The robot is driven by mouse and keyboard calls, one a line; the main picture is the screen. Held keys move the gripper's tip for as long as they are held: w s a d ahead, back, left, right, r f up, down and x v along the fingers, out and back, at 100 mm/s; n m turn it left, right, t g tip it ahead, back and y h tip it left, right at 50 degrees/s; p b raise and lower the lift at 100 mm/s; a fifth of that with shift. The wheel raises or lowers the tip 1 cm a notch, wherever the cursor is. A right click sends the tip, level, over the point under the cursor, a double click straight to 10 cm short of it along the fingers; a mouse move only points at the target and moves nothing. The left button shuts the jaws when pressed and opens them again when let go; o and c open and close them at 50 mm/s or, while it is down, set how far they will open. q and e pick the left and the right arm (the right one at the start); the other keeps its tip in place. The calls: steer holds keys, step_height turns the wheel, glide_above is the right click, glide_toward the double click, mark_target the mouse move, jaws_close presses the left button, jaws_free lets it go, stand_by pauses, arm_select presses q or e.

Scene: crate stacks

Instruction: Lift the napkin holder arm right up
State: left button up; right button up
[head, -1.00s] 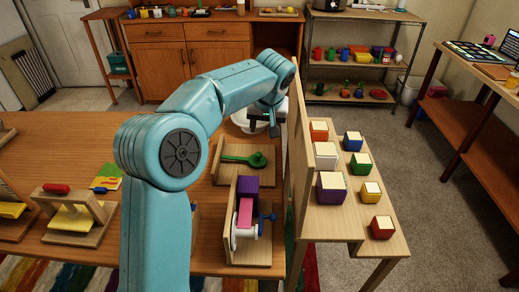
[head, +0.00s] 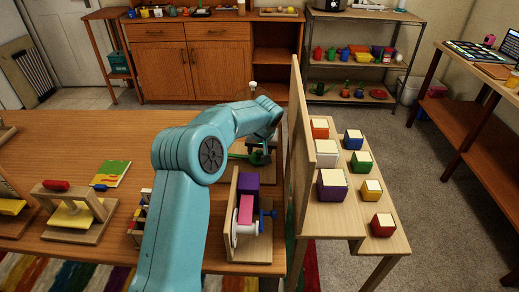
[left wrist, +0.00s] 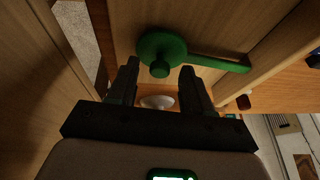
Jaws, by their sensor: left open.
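A wooden napkin holder (head: 55,228) stands at the left of the table, with yellow napkins (head: 70,217) under its wooden crossbar and a red piece (head: 56,186) on top. I take the crossbar for its arm. My left gripper (head: 262,152) is far to the right of it, low beside a green lever (head: 237,155) on a wooden board. In the left wrist view the gripper (left wrist: 158,85) is open and empty, with the green lever (left wrist: 162,48) just beyond its fingertips. My right gripper does not show.
An upright wooden panel (head: 299,140) stands close to the right of my left gripper. Coloured cubes (head: 332,184) stand beyond the panel.

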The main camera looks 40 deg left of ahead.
arm_select(q)
jaws_close()
steer(key=shift+r, duration=0.1)
